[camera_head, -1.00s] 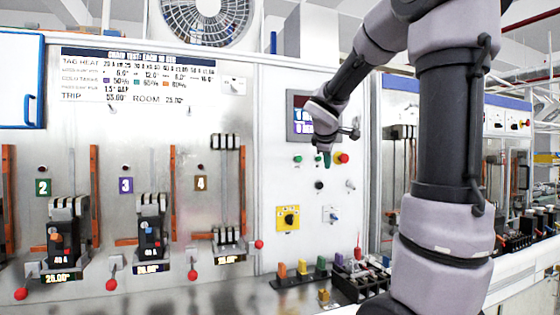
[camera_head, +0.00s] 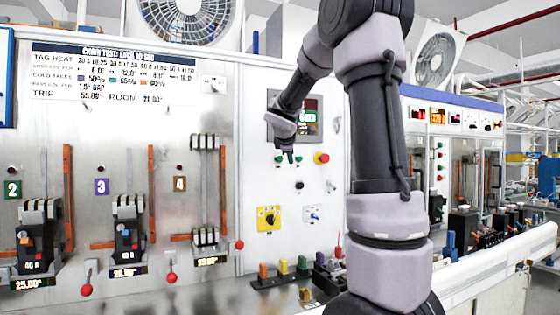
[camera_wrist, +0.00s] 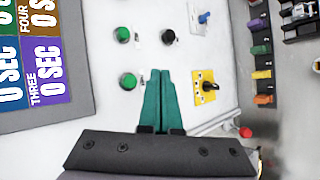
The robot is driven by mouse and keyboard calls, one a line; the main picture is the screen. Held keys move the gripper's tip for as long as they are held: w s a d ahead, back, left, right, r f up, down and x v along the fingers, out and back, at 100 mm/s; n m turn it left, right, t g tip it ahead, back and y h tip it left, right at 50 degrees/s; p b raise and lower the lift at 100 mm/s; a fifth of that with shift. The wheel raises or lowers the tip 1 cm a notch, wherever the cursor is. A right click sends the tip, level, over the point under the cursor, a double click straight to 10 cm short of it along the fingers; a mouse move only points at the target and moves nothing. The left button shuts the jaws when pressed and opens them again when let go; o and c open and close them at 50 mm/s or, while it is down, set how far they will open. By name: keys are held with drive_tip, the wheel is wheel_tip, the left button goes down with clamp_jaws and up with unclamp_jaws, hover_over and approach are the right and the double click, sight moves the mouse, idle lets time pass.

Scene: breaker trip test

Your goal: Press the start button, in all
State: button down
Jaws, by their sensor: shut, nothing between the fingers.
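Two green buttons show on the white control panel: one (camera_head: 278,159) stands at the left of the button row and also shows in the wrist view (camera_wrist: 128,81). The other green button (camera_wrist: 122,34) is above it in the wrist view. I cannot read which is the start button. My gripper (camera_wrist: 161,74) is shut and empty, its two green fingers side by side. The fingertips are beside the lower green button in the wrist view, apart from it in the picture. In the head view my gripper (camera_head: 290,157) hangs before the button row; contact cannot be told.
A black knob (camera_wrist: 168,36), a blue toggle (camera_wrist: 204,17) and a yellow-plated rotary switch (camera_wrist: 203,88) are close by. A red button (camera_head: 321,158) is right of my gripper. A screen (camera_head: 308,116) is above. Breakers with red-knobbed levers stand at left.

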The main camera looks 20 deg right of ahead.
sight(281, 157)
drive_tip(key=shift+w+a, duration=0.1)
drive_tip(key=shift+w, duration=3.1)
drive_tip(key=shift+w, duration=0.4)
drive_tip(key=shift+w, duration=0.5)
drive_tip(key=shift+s, duration=0.9)
drive_tip(key=shift+s, duration=0.1)
drive_tip(key=shift+s, duration=2.45)
